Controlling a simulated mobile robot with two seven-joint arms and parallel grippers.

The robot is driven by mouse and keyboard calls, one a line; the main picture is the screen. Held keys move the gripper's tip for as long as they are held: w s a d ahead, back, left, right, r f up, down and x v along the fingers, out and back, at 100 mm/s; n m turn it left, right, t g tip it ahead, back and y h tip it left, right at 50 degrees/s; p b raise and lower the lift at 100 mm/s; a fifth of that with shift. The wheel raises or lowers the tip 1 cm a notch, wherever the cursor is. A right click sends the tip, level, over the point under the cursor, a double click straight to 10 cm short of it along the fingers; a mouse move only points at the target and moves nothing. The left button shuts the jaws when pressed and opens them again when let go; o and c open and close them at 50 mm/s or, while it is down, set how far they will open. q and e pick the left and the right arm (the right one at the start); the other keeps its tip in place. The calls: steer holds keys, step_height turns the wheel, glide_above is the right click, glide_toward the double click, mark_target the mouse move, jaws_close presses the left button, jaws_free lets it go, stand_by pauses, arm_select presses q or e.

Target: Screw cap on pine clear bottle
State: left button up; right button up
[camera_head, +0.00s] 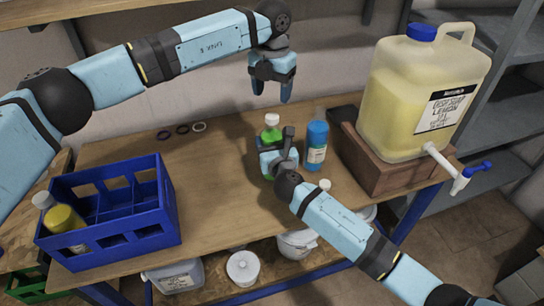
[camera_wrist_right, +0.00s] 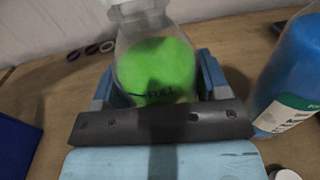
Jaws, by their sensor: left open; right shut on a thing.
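The clear bottle with green liquid (camera_head: 271,133) stands on the wooden table near its middle. My right gripper (camera_head: 272,160) is shut around its body, and it fills the middle of the right wrist view (camera_wrist_right: 157,68). A white cap (camera_head: 271,119) sits at the top of the bottle; its upper part is cut off in the right wrist view (camera_wrist_right: 124,6). I cannot tell how tightly it sits. My left gripper (camera_head: 271,92) is open and empty, pointing down above the cap and apart from it. My right gripper hides the lower bottle in the head view.
A blue bottle (camera_head: 316,146) stands close on the right. A big yellow drum (camera_head: 410,95) with a tap rests on a wooden block (camera_head: 392,172). Three rings (camera_head: 182,129) lie at the back left. The table's left middle is clear.

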arm_select(q)
step_height(320, 180, up, 5)
stand_by(0.4)
arm_select(e)
steer(key=o, duration=1.8)
arm_select(q)
steer(key=shift+r+p, duration=0.45)
steer(key=shift+p, duration=0.05)
arm_select(e)
steer(key=v, duration=1.3)
steer(key=shift+s, duration=0.4)
steer(key=shift+d, duration=0.1)
steer(key=shift+c, duration=0.2)
